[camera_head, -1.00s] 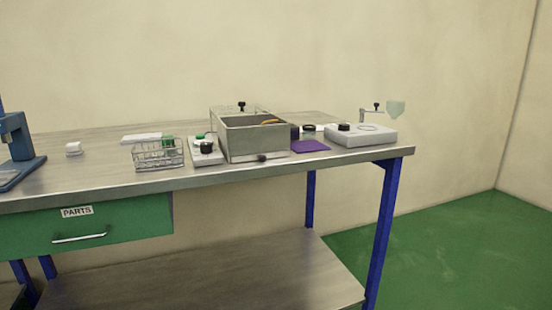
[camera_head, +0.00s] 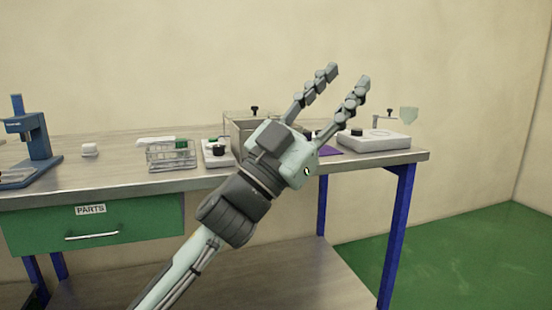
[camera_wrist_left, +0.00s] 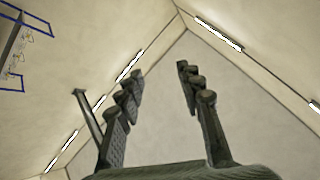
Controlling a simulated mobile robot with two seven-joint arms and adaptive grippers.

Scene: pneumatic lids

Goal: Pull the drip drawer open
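A grey metal box (camera_head: 240,136) with a clear lid part and a black knob stands near the middle of the bench, partly behind my left arm. The low front of the box, where a small dark knob showed earlier, is hidden by my left gripper, so I cannot see the drip drawer. My left gripper (camera_head: 348,76) is raised in front of the bench, its two fingers spread and pointing up and right, with nothing between them. In the left wrist view the open fingers (camera_wrist_left: 160,72) point towards bare wall and ceiling. My right gripper is not in view.
A wire basket (camera_head: 171,156) and a white unit with a black knob (camera_head: 217,153) stand left of the box. A white plate device (camera_head: 374,141) sits at the right end. A green PARTS drawer (camera_head: 140,220) hangs shut below the bench (camera_head: 110,184).

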